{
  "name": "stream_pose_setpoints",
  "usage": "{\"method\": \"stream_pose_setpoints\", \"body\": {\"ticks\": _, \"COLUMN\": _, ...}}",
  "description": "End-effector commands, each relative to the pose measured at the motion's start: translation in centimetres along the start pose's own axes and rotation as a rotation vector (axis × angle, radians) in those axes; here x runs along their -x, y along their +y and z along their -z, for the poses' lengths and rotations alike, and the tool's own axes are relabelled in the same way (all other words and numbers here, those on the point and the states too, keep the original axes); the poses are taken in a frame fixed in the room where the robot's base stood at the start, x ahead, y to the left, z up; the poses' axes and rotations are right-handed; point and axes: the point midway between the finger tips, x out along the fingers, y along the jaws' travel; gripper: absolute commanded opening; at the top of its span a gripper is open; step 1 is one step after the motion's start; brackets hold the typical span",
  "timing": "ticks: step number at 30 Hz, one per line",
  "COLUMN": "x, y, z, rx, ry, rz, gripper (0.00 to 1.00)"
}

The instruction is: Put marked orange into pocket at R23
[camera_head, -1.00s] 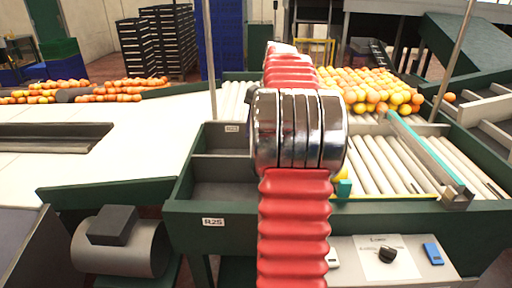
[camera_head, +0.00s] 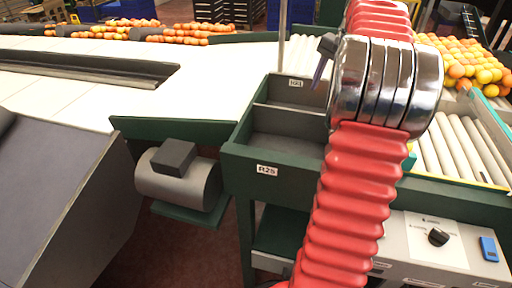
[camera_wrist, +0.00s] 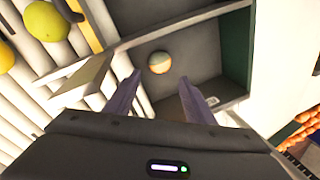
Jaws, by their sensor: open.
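The orange (camera_wrist: 159,62), round with a pale patch, lies in a grey pocket in the wrist view. It seems to be the far pocket (camera_head: 300,92), labelled R23; the orange is not visible in the head view. My gripper (camera_wrist: 160,79) is open, with its two purple fingers apart above the pocket and nothing between them. It also shows in the head view (camera_head: 318,85) over the far pocket, partly hidden by my arm. I cannot tell the exact gap between fingers and orange.
The near pocket (camera_head: 285,146), labelled R25, looks empty. A divider (camera_head: 290,108) separates the two pockets. White rollers (camera_head: 460,145) lie to the right, with many oranges (camera_head: 465,65) behind. A white belt surface (camera_head: 200,85) lies to the left.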

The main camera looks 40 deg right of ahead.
Motion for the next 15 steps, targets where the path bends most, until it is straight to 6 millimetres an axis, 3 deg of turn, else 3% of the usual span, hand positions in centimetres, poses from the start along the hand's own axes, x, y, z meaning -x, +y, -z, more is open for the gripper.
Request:
{"method": "stream_pose_setpoints", "body": {"ticks": 4, "x": 0.2, "y": -0.8, "z": -1.4, "rx": 0.033, "ry": 0.005, "rz": 0.000, "gripper": 0.49}}
{"method": "stream_pose_setpoints", "body": {"ticks": 7, "x": 0.6, "y": -2.0, "z": -3.6, "rx": 0.087, "ry": 0.016, "rz": 0.000, "gripper": 0.49}}
{"method": "stream_pose_setpoints", "body": {"ticks": 15, "x": 1.5, "y": -5.2, "z": -12.9, "rx": 0.311, "ry": 0.056, "rz": 0.004, "gripper": 0.49}}
